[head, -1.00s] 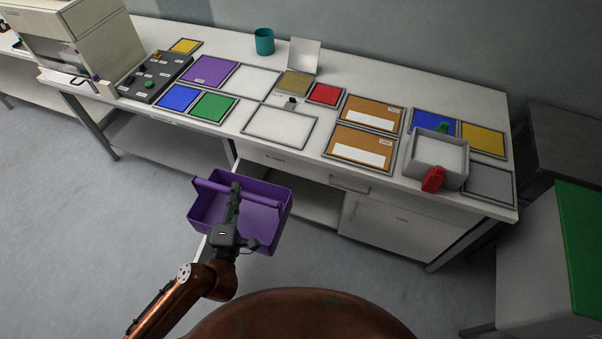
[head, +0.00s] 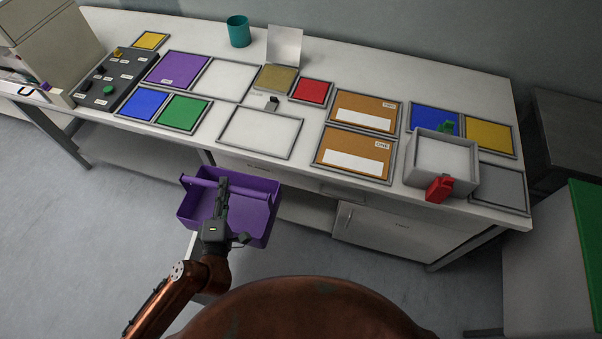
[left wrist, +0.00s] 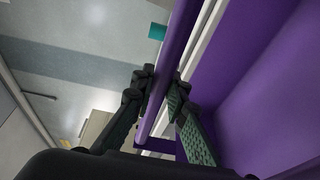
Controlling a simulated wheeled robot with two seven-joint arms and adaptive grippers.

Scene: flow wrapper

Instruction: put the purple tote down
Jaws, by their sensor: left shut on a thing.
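The purple tote (head: 262,222) hangs in front of the workbench, below the height of its top, with open air and floor around it in the head view. My left gripper (head: 222,190) is shut on the tote's bar handle. In the left wrist view the gripper's two fingers (left wrist: 160,85) close around the purple handle, and the tote's wall (left wrist: 270,100) fills the right side. A purple mat (head: 178,69) lies flat on the bench at the back left, with nothing on it. My right gripper is not in view.
The bench top (head: 300,168) holds several framed coloured mats, a teal cup (head: 238,31), a control box (head: 107,78) and a grey bin (head: 441,160) with a red clip (head: 439,188). A white framed mat (head: 260,132) is empty. A green-topped table (head: 585,240) stands at right.

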